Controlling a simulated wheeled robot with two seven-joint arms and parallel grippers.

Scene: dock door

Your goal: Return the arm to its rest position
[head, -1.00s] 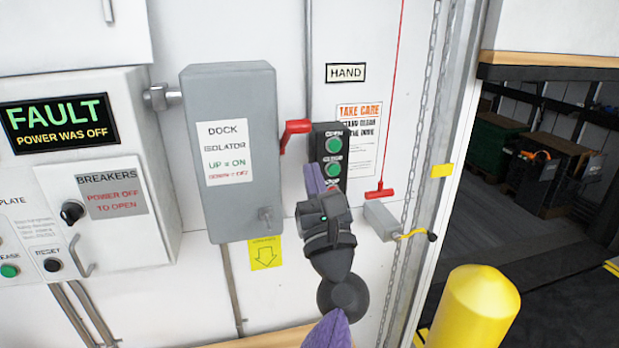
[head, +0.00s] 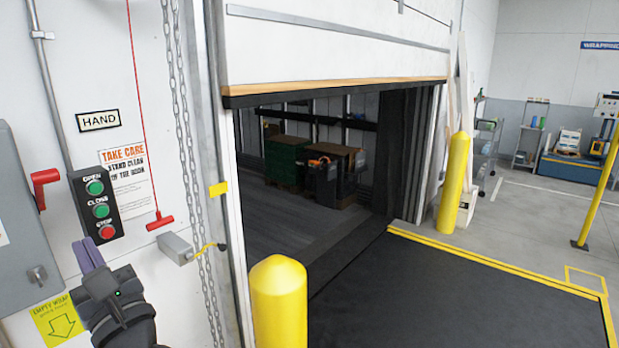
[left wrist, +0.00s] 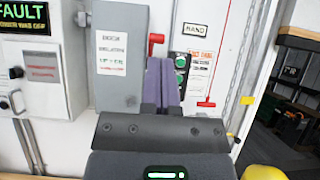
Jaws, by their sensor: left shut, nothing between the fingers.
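My left gripper (head: 88,256) is at the lower left of the head view, in front of the wall below the push-button box (head: 98,205). Its purple fingers are together with nothing between them. In the left wrist view the fingers (left wrist: 161,82) point up toward the wall and overlap part of the button box (left wrist: 183,75). I cannot tell the gap to the wall, but no contact shows. My right gripper is not in view.
The grey dock isolator (head: 25,220) with its red handle (head: 43,185) is at the left. A red pull handle (head: 159,222) hangs on a cord. Yellow bollards (head: 278,305) flank the dock door (head: 340,45), which is partly raised. Dark floor plate (head: 450,295) is clear.

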